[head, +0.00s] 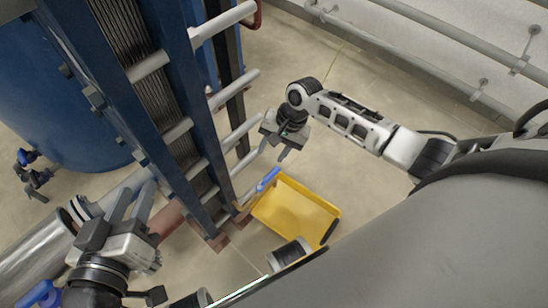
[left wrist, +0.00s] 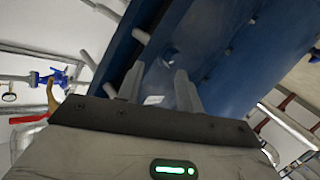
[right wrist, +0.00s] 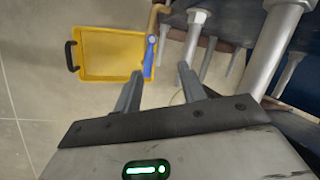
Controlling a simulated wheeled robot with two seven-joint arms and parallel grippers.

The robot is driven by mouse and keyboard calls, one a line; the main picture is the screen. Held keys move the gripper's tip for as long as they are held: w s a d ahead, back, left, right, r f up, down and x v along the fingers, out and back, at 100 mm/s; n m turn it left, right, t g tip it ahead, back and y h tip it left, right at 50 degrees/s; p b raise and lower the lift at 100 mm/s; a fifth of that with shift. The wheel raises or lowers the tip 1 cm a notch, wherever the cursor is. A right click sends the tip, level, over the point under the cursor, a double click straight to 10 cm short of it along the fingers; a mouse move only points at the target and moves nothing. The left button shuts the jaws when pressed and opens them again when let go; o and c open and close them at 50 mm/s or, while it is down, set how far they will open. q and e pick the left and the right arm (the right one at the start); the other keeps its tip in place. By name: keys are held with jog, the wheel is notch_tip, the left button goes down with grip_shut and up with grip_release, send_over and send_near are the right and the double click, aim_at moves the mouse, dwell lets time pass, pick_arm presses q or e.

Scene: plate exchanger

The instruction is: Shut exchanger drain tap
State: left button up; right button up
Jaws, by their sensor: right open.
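The blue plate exchanger (head: 185,100) has several pale tie bars (head: 235,90) jutting toward my right arm. A large blue tank (head: 50,110) and a silver pipe (head: 35,258) lie left. Wall pipes (head: 430,65) run at the upper right. Floor right of the tray is clear.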

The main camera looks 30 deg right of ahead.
jog(key=w+d+m+g+b, duration=0.2)
jog(key=w+d+m+b, duration=0.25)
jog(key=d, duration=0.25)
jog(key=b, duration=0.3)
send_near(274, 172)
jog(key=shift+m, duration=0.45)
jog(key=b+x, duration=0.5)
jog(key=x, duration=0.2)
jog(key=shift+w+a+f, duration=0.1)
jog(key=shift+a+f, duration=0.05)
jog(key=shift+f, duration=0.2)
jog(key=shift+a+f, duration=0.1)
jog(key=shift+f, duration=0.05)
grip_shut()
pick_arm(q)
notch_tip(274, 172, up, 9)
jog(key=d+m+t+h, duration=0.1)
jog(key=m+t+h, duration=0.4)
jog(key=m+h, duration=0.4)
jog(key=shift+r+m+t+h, duration=0.15)
jog(key=shift+m+t+h, duration=0.15)
jog(key=shift+m, duration=0.4)
